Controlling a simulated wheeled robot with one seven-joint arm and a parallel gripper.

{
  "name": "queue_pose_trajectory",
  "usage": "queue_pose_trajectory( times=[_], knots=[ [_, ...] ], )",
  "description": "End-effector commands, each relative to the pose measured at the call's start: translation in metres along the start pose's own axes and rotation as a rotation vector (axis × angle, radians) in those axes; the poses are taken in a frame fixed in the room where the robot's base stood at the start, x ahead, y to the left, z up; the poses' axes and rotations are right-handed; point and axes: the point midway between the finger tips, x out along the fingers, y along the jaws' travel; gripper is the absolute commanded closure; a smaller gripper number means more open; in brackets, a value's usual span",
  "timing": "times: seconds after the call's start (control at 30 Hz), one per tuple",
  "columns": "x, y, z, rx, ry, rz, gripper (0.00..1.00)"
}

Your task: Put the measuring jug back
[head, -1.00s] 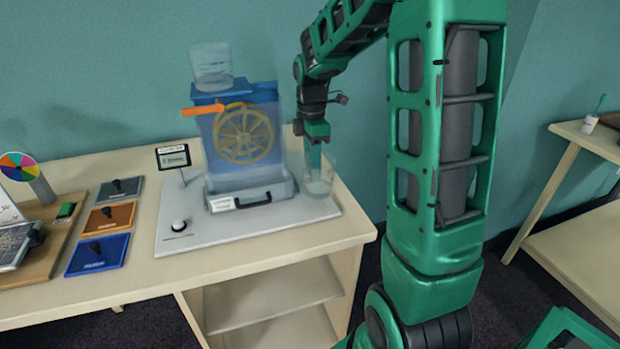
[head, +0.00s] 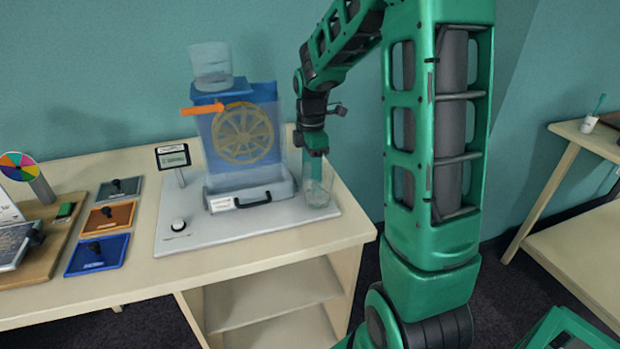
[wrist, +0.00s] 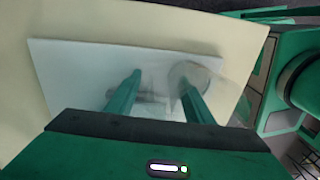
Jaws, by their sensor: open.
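The measuring jug (head: 319,199) is a clear, see-through vessel standing upright at the right end of the grey base board (head: 225,232), beside the water-wheel rig. My gripper (head: 316,166) points down at the jug in the head view, its fingers overlapping the jug's upper part. In the wrist view my gripper (wrist: 160,98) has its two green fingers spread apart. The jug (wrist: 207,78) shows faintly there around the right finger. I cannot tell whether a finger touches it or is inside it.
The blue rig (head: 213,160) with a yellow wheel and orange pointer stands just left of my gripper, with a clear tank (head: 211,66) on top. A small display (head: 173,156) and a white knob (head: 179,225) are further left. Coloured plates (head: 98,254) lie at the left.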

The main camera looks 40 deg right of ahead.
Motion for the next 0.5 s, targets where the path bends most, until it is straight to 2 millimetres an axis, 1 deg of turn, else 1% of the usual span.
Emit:
queue_pose_trajectory(
  times=[0.07, 0.17, 0.5],
  knots=[
    [-0.005, 0.000, 0.000, 0.000, 0.000, 0.002, 0.53],
    [-0.017, 0.001, 0.000, 0.000, 0.000, 0.005, 0.53],
    [-0.083, 0.001, 0.000, 0.000, 0.000, 0.005, 0.53]
  ],
)
